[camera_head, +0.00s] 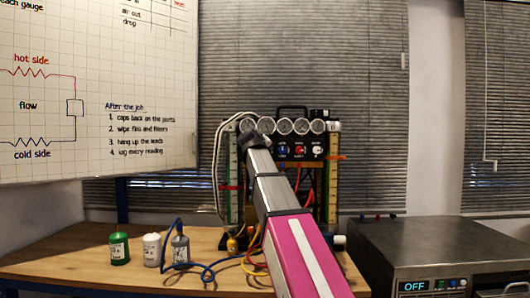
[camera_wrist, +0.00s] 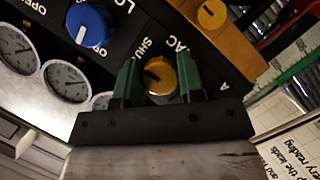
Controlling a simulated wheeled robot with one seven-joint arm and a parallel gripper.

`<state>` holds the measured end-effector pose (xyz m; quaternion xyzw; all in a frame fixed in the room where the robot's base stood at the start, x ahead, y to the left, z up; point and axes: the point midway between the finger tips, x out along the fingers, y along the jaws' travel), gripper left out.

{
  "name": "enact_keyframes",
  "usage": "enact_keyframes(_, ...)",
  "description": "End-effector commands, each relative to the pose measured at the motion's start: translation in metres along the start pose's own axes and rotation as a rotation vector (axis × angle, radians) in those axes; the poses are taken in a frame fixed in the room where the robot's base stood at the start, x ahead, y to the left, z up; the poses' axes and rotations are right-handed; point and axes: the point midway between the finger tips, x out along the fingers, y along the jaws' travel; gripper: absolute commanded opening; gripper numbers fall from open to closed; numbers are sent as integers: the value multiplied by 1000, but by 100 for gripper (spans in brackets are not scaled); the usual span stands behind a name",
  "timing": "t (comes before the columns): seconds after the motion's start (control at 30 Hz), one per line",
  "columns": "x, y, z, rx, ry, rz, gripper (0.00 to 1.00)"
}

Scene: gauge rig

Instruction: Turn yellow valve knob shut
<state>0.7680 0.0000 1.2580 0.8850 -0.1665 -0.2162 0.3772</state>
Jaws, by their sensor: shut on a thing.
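The yellow valve knob (camera_wrist: 161,72) is on the black gauge panel, with a dark pointer mark on its face, near lettering that reads "SHU". My gripper (camera_wrist: 158,80) has its two green fingers on either side of this knob, shut on it. In the head view my gripper (camera_head: 255,140) reaches the left part of the gauge panel (camera_head: 306,163), and the yellow knob is hidden behind it. Which label the pointer meets is not clear.
A blue knob (camera_wrist: 90,24) sits beside the yellow one, and an orange-yellow part with a round knob (camera_wrist: 211,14) is close by. Round gauges (camera_wrist: 66,80) line the panel. Red (camera_head: 299,149) and white (camera_head: 317,149) knobs are further right.

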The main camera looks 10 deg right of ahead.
Motion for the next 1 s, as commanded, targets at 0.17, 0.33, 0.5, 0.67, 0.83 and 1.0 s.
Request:
enact_keyframes(0.17,0,-1,1,43,-3,-19,12)
enact_keyframes(0.33,0,-1,2,59,-3,-26,12)
enact_keyframes(0.5,0,-1,2,60,-3,-27,12)
enact_keyframes(0.67,0,-1,2,60,-4,-27,12)
enact_keyframes(0.83,0,-1,1,59,-3,-26,61)
enact_keyframes(1.0,0,0,1,58,-2,-25,61)
